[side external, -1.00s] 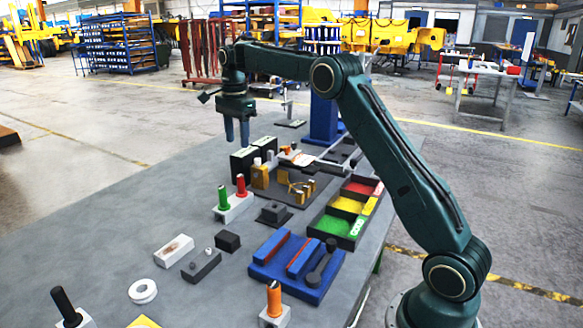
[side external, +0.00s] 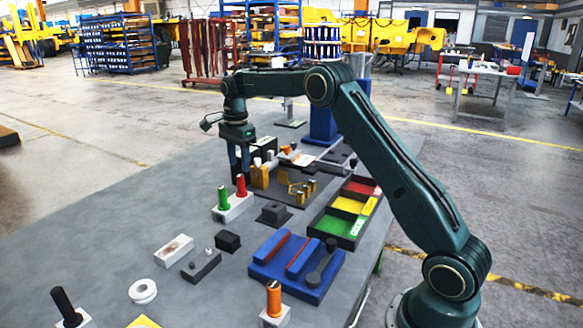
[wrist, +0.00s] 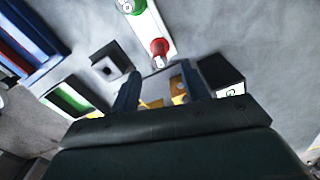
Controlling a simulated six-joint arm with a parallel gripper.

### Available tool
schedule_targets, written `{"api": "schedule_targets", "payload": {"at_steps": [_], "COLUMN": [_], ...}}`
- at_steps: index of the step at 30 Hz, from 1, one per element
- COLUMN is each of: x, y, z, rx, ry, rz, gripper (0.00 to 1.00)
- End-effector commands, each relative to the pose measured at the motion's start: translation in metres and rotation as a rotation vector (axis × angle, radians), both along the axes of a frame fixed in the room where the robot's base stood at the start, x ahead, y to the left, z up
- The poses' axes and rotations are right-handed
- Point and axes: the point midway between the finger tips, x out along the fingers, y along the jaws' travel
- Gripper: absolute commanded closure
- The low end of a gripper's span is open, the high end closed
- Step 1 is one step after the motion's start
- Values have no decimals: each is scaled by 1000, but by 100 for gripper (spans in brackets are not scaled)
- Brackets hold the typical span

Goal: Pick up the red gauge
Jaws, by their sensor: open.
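The red gauge (side external: 241,186) stands upright in a white block (side external: 236,211), beside the green gauge (side external: 222,199). In the side view my gripper (side external: 239,174) points down, its fingertips close to the top of the red gauge. In the wrist view the red gauge (wrist: 159,48) lies just beyond the fingertips (wrist: 158,80), roughly centred between the two open fingers. The gap between the fingers holds nothing. The green gauge (wrist: 132,5) is cut by the top edge of the wrist view.
A dark block (side external: 273,213) on a plate stands right of the gauges. A grey fixture plate with yellow parts (side external: 280,188) is behind. A tray with green, yellow and red compartments (side external: 352,241) lies to the right.

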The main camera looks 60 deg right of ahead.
Motion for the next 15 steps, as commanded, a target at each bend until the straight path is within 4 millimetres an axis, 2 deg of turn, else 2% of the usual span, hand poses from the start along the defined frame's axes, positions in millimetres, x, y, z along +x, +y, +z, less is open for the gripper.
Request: {"api": "schedule_targets", "payload": {"at_steps": [6, 15], "x": [0, 0], "y": [0, 0], "z": [-20, -24], "rx": [0, 0], "ry": [0, 0], "rz": [0, 0], "gripper": [54, 54]}}
